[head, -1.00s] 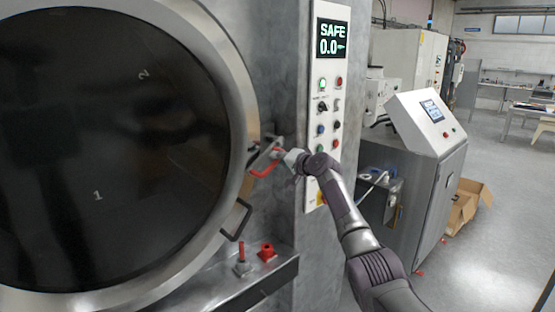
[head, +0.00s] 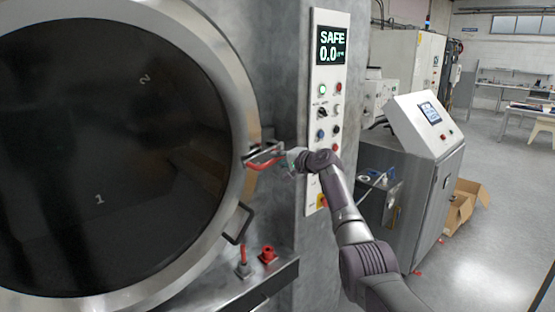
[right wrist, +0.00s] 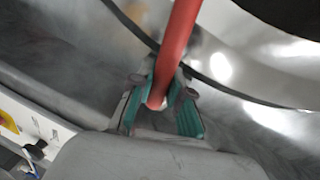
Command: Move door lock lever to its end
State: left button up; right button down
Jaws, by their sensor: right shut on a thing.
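The red door lock lever (head: 262,164) sits at the right rim of the round washer door (head: 250,110) in the head view. My right gripper (head: 284,158) reaches it from the right and is shut on it. In the right wrist view, the red bar of the lever (right wrist: 178,45) runs down between the teal-padded fingers of my right gripper (right wrist: 160,108). The lever's pivot is partly hidden by the gripper in the head view. My left gripper is not in view.
A black door handle (head: 238,223) is below the lever. A ledge (head: 270,278) with a red-topped valve (head: 243,256) and a red knob (head: 268,254) juts out lower down. The control panel (head: 325,110) reads SAFE 0.0. A grey console (head: 430,160) stands at the right.

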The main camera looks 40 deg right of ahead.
jog(key=shift+r, duration=0.15)
jog(key=c, duration=1.1)
grip_release()
jog(key=v, duration=1.2)
